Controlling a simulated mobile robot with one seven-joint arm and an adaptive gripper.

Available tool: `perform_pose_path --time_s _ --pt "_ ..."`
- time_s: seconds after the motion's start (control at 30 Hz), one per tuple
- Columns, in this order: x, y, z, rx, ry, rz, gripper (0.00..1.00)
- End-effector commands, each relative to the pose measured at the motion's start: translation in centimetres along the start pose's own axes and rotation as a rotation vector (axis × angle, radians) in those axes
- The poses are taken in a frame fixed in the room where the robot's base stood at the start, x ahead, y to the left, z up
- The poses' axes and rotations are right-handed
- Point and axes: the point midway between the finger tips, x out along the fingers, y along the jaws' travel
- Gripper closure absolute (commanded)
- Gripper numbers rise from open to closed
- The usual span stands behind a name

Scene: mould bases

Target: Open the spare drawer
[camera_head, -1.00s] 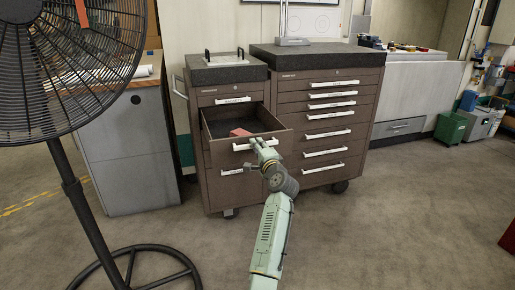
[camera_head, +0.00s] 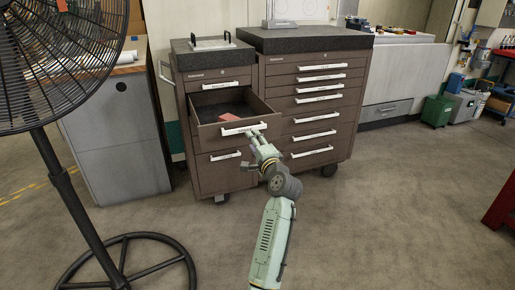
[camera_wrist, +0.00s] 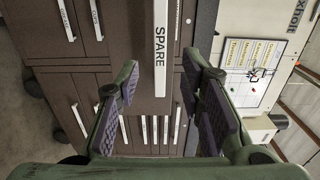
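The spare drawer (camera_head: 208,133) is pulled well out of the narrow brown cabinet (camera_head: 216,175) and shows a dark inside. A red block (camera_head: 229,118) lies in it. Its white handle (camera_head: 243,128) runs across the front; in the wrist view the handle (camera_wrist: 160,45) bears the label SPARE. My gripper (camera_head: 256,135) is at the right part of the drawer front, close to the handle. In the wrist view my gripper (camera_wrist: 162,85) has its dark-padded fingers spread wide, with the handle's end showing between them. I cannot tell whether anything touches.
A wider brown cabinet (camera_head: 310,112) with several shut drawers stands to the right. A black floor fan (camera_head: 75,205) stands at left, before a grey cabinet (camera_head: 118,140). A red object (camera_head: 500,205) is at the right edge. The floor (camera_head: 390,220) between is clear.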

Motion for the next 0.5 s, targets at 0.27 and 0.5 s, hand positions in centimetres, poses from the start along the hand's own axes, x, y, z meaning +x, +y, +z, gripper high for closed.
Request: perform_pose_path --time_s 0.27,0.5 --pt "-3.4 0.0 0.0 -0.001 0.001 0.000 0.65" --pt "-3.7 0.0 0.0 0.000 0.000 0.000 0.65"
